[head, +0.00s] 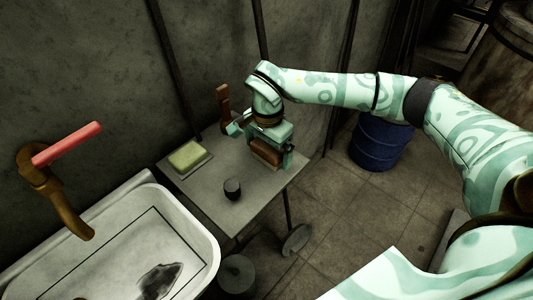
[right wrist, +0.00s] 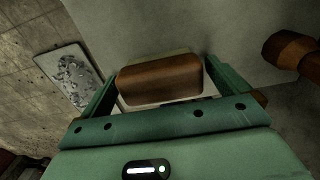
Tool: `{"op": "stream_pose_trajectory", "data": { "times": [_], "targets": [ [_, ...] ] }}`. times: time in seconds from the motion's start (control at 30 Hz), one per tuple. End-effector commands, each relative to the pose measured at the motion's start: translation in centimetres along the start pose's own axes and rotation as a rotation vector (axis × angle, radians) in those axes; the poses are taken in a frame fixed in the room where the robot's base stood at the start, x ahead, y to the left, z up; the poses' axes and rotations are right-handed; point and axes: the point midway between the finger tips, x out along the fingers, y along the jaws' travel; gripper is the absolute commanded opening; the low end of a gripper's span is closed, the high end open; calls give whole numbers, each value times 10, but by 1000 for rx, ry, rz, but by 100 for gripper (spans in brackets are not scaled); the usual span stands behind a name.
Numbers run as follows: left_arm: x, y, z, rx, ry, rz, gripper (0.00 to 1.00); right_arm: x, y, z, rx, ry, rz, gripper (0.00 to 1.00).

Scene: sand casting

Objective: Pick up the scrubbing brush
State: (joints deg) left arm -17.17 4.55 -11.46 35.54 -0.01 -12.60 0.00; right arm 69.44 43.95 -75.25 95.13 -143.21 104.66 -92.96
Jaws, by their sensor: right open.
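The scrubbing brush (head: 266,153) is a brown wooden block lying on the small grey table, near its right edge. In the right wrist view the brush (right wrist: 160,78) shows its wooden back, with a pale strip along its far side. My right gripper (head: 270,142) is over the brush and points down. In the right wrist view my right gripper (right wrist: 162,82) is open, with one finger on each side of the brush. I cannot tell whether either finger touches it. My left gripper is not in view.
The grey table (head: 205,190) also bears a green-yellow block on a dish (head: 188,157), a dark cup (head: 232,189) and an upright wooden handle (head: 223,98) near the wall. A white sink (head: 205,240) stands left. A blue barrel (head: 380,145) stands on the floor behind.

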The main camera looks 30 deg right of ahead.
Motion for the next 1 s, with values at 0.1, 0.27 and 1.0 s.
{"op": "stream_pose_trajectory", "data": {
  "times": [0.1, 0.27, 1.0],
  "targets": [
    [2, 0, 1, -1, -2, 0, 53, 5, 0, 0, 0, 1, -2, 100],
    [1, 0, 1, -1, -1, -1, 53, 4, 0, 0, 0, 1, -3, 100],
    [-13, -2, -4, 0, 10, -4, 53, -32, -1, -1, 0, 3, -8, 57]
  ]
}}
